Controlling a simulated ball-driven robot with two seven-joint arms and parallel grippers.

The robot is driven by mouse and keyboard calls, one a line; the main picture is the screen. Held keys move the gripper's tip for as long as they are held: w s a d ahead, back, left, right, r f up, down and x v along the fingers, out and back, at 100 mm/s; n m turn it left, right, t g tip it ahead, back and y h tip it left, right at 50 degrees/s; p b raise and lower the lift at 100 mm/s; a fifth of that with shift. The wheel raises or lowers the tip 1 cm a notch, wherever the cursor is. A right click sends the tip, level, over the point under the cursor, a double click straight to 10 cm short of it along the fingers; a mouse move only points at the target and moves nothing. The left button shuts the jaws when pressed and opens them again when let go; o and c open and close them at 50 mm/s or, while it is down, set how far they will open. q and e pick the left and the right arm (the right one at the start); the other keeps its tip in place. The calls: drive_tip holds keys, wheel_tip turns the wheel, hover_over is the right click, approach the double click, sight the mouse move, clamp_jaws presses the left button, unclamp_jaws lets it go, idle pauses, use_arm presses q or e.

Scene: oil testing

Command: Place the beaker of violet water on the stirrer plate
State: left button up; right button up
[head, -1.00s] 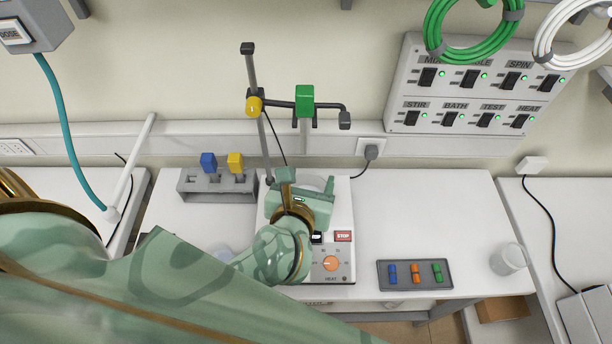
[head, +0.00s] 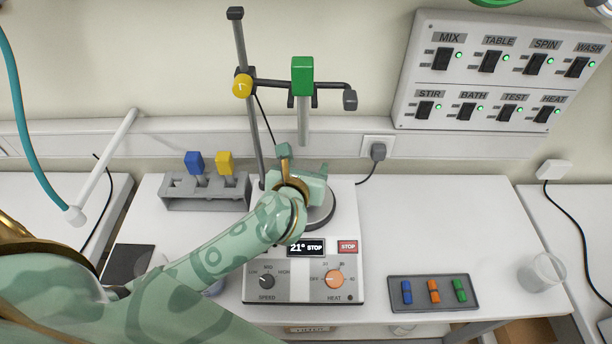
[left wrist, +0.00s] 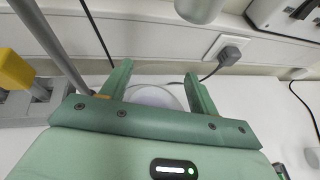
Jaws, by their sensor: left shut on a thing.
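The stirrer plate (head: 324,214) is a dark round disc on a white unit whose display reads 21° STOP. My left gripper (head: 305,172) is over the back part of this plate and covers much of it. In the left wrist view its two fingers stand either side of a pale, round, glassy thing (left wrist: 152,97), which looks like the beaker. The gripper is shut on it. The water's violet colour cannot be made out, and the head view hides the beaker behind the hand. Whether it touches the plate cannot be told. My right gripper is out of view.
A stand rod (head: 248,90) with a clamp and green-topped probe (head: 302,75) rises just behind the gripper. A grey rack (head: 205,192) with blue and yellow plugs stands left. A grey tray (head: 433,307) and a clear beaker (head: 543,272) are right. The bench between is clear.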

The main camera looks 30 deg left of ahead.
use_arm(q)
drive_tip(key=shift+f, duration=0.1)
drive_tip(key=shift+f, duration=0.1)
drive_tip(key=o, duration=0.7)
drive_tip(key=shift+f, duration=0.15)
drive_tip(key=o, duration=0.4)
drive_tip(key=shift+o, duration=0.2)
drive_tip(key=shift+r+p, duration=0.35)
drive_tip(key=shift+r, duration=0.05)
drive_tip(key=v, duration=1.2)
drive_tip(key=shift+f, duration=0.15)
